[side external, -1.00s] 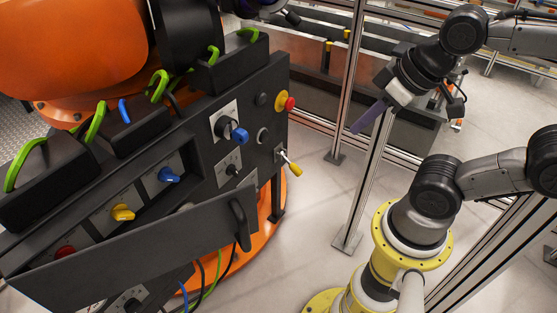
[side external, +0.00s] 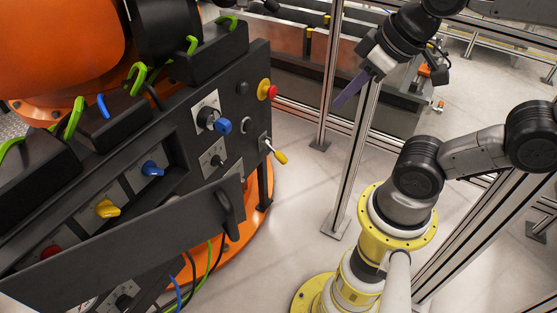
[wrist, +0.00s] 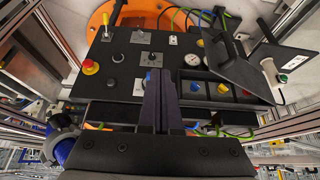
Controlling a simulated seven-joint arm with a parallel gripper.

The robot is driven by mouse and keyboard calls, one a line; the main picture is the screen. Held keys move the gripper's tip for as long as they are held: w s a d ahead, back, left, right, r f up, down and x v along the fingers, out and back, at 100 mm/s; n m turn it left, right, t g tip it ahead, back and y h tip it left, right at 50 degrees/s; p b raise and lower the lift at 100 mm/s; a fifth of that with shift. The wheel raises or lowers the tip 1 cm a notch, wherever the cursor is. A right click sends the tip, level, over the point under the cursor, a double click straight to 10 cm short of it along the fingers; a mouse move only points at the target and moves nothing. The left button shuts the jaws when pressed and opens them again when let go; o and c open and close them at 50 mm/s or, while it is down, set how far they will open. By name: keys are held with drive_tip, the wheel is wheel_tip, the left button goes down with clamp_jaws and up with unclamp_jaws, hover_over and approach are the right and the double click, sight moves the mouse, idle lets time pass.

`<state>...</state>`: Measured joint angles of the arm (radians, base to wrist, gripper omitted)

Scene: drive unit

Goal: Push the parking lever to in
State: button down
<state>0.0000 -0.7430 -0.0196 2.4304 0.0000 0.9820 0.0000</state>
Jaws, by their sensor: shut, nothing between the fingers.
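A lever with a yellow grip (side external: 280,157) sticks out from the right edge of the dark control panel (side external: 185,185), pointing down and right in the side view. I take it to be the parking lever; its labels are too small to read. In the wrist view the same yellow-gripped lever (wrist: 99,28) is at the upper left. My gripper (side external: 338,103) is shut and empty, its long purple fingers pointing down and left. It is apart from the lever, to its upper right in the side view. The shut fingers (wrist: 157,72) also show in the wrist view.
A red button on a yellow base (side external: 267,91) and a blue knob (side external: 222,126) are near the lever. An open flap (side external: 140,240) with a handle hangs at the panel's lower front. A metal post (side external: 355,170) stands behind, between panel and arm. Open floor lies between them.

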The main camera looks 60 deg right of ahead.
drive_tip(key=w+d+r+n+g+h, duration=0.1)
drive_tip(key=w+d+r+n+h, duration=0.15)
drive_tip(key=w+d, duration=0.4)
drive_tip(key=w+d+r+n+h, duration=0.2)
drive_tip(key=w+d+n+h, duration=0.2)
drive_tip(key=w+d, duration=0.3)
drive_tip(key=w+d+f+n+h, duration=0.15)
drive_tip(key=w+d+n, duration=0.25)
drive_tip(key=w, duration=0.5)
drive_tip(key=w+d+f+n+h, duration=0.1)
drive_tip(key=w+d+n+h, duration=0.25)
drive_tip(key=w, duration=0.55)
approach(278, 155)
wheel_tip(278, 155, down, 6)
drive_tip(key=w+a, duration=0.1)
drive_tip(key=w, duration=0.1)
drive_tip(key=shift+f+n+y, duration=0.15)
drive_tip(key=shift+n+y, duration=0.15)
drive_tip(key=shift+y, duration=0.15)
drive_tip(key=w+d+f, duration=0.1)
drive_tip(key=d, duration=0.6)
drive_tip(key=shift+d+f, duration=0.4)
drive_tip(key=shift+w, duration=0.1)
